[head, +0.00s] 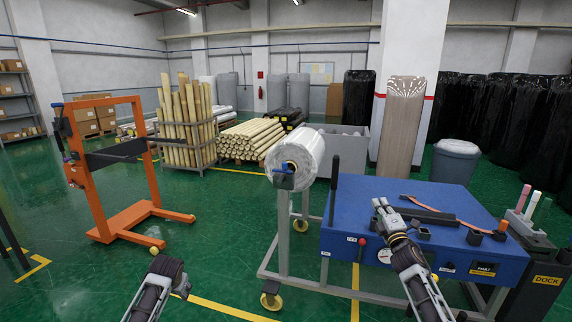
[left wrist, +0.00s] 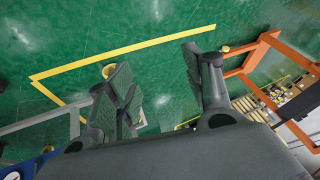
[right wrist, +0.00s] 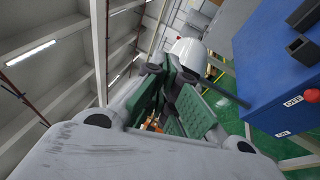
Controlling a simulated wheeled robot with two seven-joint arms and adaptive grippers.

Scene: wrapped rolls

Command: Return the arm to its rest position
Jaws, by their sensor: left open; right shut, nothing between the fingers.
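My left gripper (head: 170,272) is low in the head view, over the green floor and left of the blue machine's stand. In the left wrist view its two fingers (left wrist: 163,85) stand wide apart, with only floor showing between them. My right gripper (head: 383,208) is in front of the blue machine (head: 350,200) in the head view, its fingertips overlapping the table top. Whether it touches the top I cannot tell. In the right wrist view its fingers (right wrist: 172,85) are together and hold nothing.
A white wrapped roll (head: 305,155) sits at the machine's left end. A black bar (head: 425,215) and an orange strap (head: 440,211) lie on the blue top. An orange lift frame (head: 125,215) stands at left. Green floor (head: 215,250) is clear between it and the machine.

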